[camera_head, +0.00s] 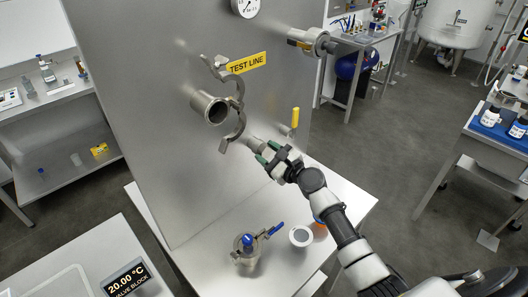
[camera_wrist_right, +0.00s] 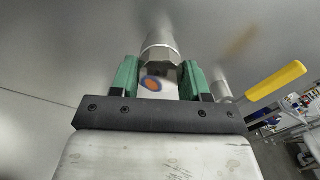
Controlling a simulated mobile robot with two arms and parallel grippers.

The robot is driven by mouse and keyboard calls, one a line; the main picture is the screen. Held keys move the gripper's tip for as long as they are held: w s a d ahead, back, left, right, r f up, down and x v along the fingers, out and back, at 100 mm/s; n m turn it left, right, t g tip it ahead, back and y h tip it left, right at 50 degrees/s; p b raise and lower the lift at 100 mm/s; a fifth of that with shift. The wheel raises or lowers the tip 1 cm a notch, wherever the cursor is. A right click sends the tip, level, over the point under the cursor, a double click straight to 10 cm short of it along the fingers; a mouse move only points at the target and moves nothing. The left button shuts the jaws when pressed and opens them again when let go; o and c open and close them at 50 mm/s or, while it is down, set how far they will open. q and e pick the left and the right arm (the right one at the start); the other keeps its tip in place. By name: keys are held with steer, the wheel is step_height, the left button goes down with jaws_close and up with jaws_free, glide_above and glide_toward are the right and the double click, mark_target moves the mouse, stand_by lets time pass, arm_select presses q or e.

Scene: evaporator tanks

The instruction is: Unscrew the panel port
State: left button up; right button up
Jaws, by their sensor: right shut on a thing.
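The steel panel (camera_head: 150,110) stands upright on the bench. The panel port, a small round metal fitting (camera_head: 254,142), sticks out of it low on the right. My right gripper (camera_head: 265,152) reaches it from the lower right, with its green fingers on either side. In the right wrist view my right gripper (camera_wrist_right: 158,85) is shut on the port's metal fitting (camera_wrist_right: 160,52), which has flat faces and a blue and orange mark. Its joint with the panel is blurred. My left gripper is not in view.
An open pipe stub (camera_head: 208,108) with a loose-hanging hinged clamp (camera_head: 238,122) juts out at the upper left of the port. A yellow-handled valve (camera_head: 294,118) is close on the right. A blue-handled valve (camera_head: 247,244) and a white ring (camera_head: 300,236) lie on the bench below.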

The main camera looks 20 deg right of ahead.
steer(key=n+b, duration=0.1)
steer(key=n, duration=0.1)
steer(key=shift+n, duration=0.4)
steer(key=shift+r+n, duration=0.1)
steer(key=shift+n, duration=0.3)
steer(key=n+b, duration=0.2)
steer(key=shift+f+n, duration=0.2)
steer(key=shift+n, duration=0.7)
steer(key=shift+r+n+b, duration=0.25)
steer(key=shift+n+b, duration=0.1)
steer(key=shift+n, duration=0.35)
